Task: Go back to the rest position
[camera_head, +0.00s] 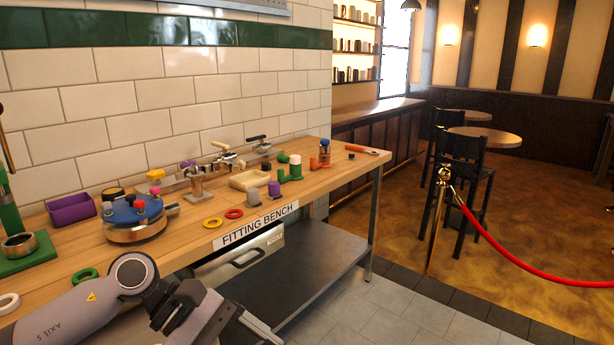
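My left arm comes in from the bottom left, in front of the bench's near edge. My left gripper (240,325) is low in the picture at the bottom edge, in front of and apart from the wooden fitting bench (335,160). Its fingertips are partly cut off, so I cannot tell whether it is open or shut. I see nothing clearly held in it. My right gripper is not in view.
A metal lower shelf (310,270) sits beneath. A red rope (520,272) hangs right; tiled floor is clear.

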